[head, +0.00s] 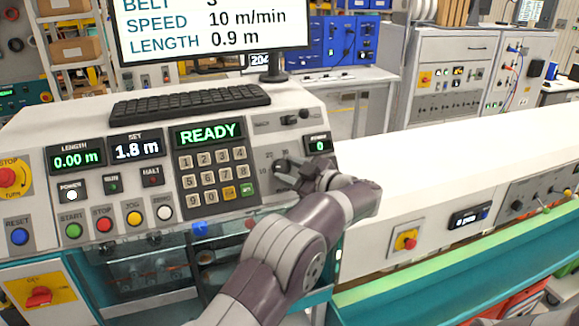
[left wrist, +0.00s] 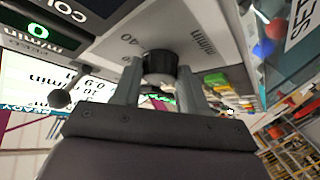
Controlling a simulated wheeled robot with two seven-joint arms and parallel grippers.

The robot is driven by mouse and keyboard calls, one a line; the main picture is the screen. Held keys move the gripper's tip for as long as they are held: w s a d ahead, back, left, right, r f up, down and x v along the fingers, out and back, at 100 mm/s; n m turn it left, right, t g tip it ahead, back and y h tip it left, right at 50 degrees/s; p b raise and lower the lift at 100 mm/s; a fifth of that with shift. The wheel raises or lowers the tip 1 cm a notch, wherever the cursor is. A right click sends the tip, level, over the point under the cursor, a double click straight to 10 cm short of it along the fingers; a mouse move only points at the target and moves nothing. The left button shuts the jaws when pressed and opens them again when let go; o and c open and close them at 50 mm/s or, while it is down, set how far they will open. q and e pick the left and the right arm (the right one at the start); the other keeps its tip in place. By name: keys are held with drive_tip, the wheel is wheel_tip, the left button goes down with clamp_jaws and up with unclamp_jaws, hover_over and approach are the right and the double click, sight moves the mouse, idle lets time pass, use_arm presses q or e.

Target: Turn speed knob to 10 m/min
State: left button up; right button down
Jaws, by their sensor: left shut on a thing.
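The black speed knob (left wrist: 160,66) sits on the console face, with an upside-down "40" and "m/min" printed near it in the left wrist view. My left gripper (left wrist: 158,90) has its two fingers shut on the knob, one on each side. In the head view my left gripper (head: 298,178) covers the knob, and part of its printed scale shows at its left. The knob's pointer cannot be made out. The monitor (head: 210,22) reads "SPEED 10 m/min" and "LENGTH 0.9 m". My right gripper is not in view.
A small green display reading 0 (head: 319,146) is just above the knob. The keypad (head: 217,175) is to its left, under a "READY" screen (head: 208,134). A lever with a ball end (left wrist: 60,98) stands close to my fingers. A keyboard (head: 190,102) lies on top.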

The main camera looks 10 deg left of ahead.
use_arm(q)
drive_tip(key=shift+w+r+n+g+p, duration=0.1)
drive_tip(key=shift+r+n+g+p, duration=0.15)
drive_tip(key=shift+n+g+p, duration=0.75)
drive_tip(key=shift+n+b, duration=0.35)
drive_tip(key=shift+n, duration=0.05)
drive_tip(key=o, duration=1.1)
drive_tip(key=shift+c, duration=0.2)
drive_tip(key=shift+d+f, duration=0.1)
drive_tip(key=b+v, duration=0.2)
drive_tip(key=v, duration=0.2)
drive_tip(key=shift+s+d+f+b, duration=0.25)
drive_tip(key=shift+s+d+b, duration=0.05)
drive_tip(key=shift+d+b, duration=0.1)
drive_tip(key=b, duration=0.1)
approach(289, 171)
drive_tip(key=v, duration=0.3)
drive_tip(key=shift+s+d+r, duration=0.1)
drive_tip(key=shift+s+r, duration=0.25)
drive_tip(key=shift+r, duration=0.05)
